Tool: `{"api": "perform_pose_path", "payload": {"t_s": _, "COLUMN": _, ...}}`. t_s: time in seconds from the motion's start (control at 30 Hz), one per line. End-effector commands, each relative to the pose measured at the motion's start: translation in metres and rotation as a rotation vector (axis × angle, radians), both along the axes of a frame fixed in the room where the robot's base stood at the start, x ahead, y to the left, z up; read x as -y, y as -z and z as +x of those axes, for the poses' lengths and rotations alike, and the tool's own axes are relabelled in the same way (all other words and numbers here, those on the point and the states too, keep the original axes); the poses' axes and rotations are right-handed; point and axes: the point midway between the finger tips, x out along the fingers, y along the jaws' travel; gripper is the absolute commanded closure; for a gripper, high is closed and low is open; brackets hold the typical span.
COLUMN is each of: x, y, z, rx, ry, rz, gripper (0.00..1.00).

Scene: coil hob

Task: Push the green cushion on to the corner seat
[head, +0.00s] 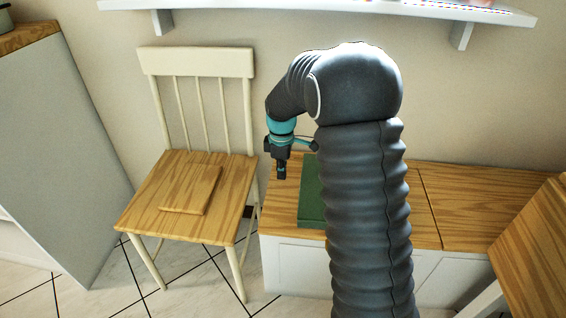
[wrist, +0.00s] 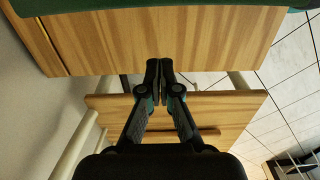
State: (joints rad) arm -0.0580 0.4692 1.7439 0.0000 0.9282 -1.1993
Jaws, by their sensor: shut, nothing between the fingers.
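The green cushion (head: 311,195) lies flat on the left part of the wooden-topped bench seat (head: 408,232). My arm hides its right side in the head view. A strip of it shows along the top edge of the wrist view (wrist: 150,4). My gripper (head: 281,176) points down just left of the cushion, over the bench's left end, apart from the cushion. Its fingers are shut with nothing between them in the wrist view (wrist: 159,70). The bench continues right past a seam towards the corner; I cannot tell which section is the corner seat.
A cream chair (head: 196,62) with a wooden seat stands left of the bench. A thin wooden board (head: 190,190) lies on it. A wall shelf (head: 330,6) is above, a wooden table (head: 535,255) at right, and a grey cabinet (head: 60,150) at far left.

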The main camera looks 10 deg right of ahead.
Motion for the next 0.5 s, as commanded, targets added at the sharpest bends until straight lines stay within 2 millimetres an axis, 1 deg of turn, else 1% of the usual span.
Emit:
{"api": "perform_pose_path", "payload": {"t_s": 0.03, "x": 0.0, "y": 0.012, "z": -0.001, "rx": -0.005, "ry": 0.0, "rz": 0.0, "gripper": 1.0}}
{"api": "perform_pose_path", "payload": {"t_s": 0.2, "x": 0.001, "y": 0.041, "z": -0.001, "rx": -0.003, "ry": 0.001, "rz": 0.0, "gripper": 1.0}}
{"api": "perform_pose_path", "payload": {"t_s": 0.23, "x": 0.008, "y": 0.036, "z": -0.003, "rx": 0.0, "ry": 0.004, "rz": 0.0, "gripper": 1.0}}
{"api": "perform_pose_path", "payload": {"t_s": 0.3, "x": 0.018, "y": 0.036, "z": -0.006, "rx": 0.001, "ry": 0.005, "rz": 0.0, "gripper": 1.0}}
{"api": "perform_pose_path", "payload": {"t_s": 0.5, "x": 0.034, "y": 0.036, "z": -0.012, "rx": -0.001, "ry": 0.002, "rz": 0.0, "gripper": 1.0}}
